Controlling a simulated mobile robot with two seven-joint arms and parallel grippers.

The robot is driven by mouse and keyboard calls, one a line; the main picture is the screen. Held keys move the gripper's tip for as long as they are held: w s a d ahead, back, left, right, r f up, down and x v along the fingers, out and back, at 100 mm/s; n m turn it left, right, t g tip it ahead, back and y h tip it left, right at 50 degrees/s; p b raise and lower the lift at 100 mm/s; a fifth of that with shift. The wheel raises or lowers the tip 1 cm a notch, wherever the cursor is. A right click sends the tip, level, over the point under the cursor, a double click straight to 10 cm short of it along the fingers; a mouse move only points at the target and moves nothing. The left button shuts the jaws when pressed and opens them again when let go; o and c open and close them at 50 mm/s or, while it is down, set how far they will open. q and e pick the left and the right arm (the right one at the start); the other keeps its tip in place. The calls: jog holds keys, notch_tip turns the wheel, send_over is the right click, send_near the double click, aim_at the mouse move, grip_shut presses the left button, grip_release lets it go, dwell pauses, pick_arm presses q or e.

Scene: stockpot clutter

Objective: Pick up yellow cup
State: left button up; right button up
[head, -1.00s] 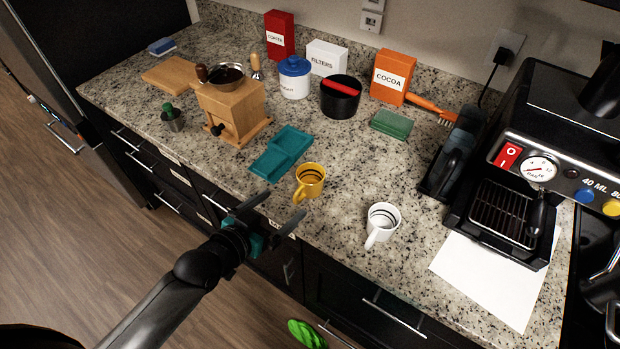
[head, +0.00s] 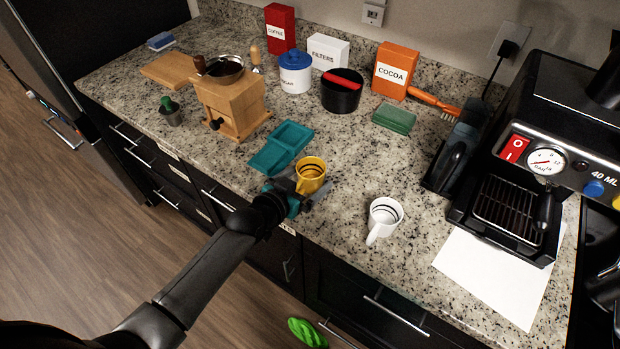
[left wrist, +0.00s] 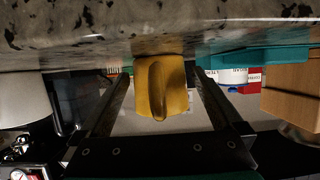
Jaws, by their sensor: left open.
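The yellow cup (head: 311,174) stands upright on the granite counter near its front edge, with dark stripes inside. My left gripper (head: 306,186) is open around it, one finger on each side. In the left wrist view the cup (left wrist: 171,88) sits between the two fingers of the gripper (left wrist: 162,92), its handle facing the camera. A gap shows between each finger and the cup there. The lower part of the cup is partly hidden by the gripper in the head view. My right gripper is not in view.
A white cup (head: 384,219) stands to the right of the yellow cup. A teal tray (head: 282,147) lies just behind and left. A wooden grinder (head: 233,103) stands farther left. The espresso machine (head: 520,180) and a white sheet (head: 497,277) are at the right.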

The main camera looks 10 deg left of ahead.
pick_arm(q)
jog(key=shift+w+d+f, duration=0.2)
jog(key=shift+w, duration=0.3)
jog(key=shift+c, duration=0.2)
jog(key=c, duration=1.3)
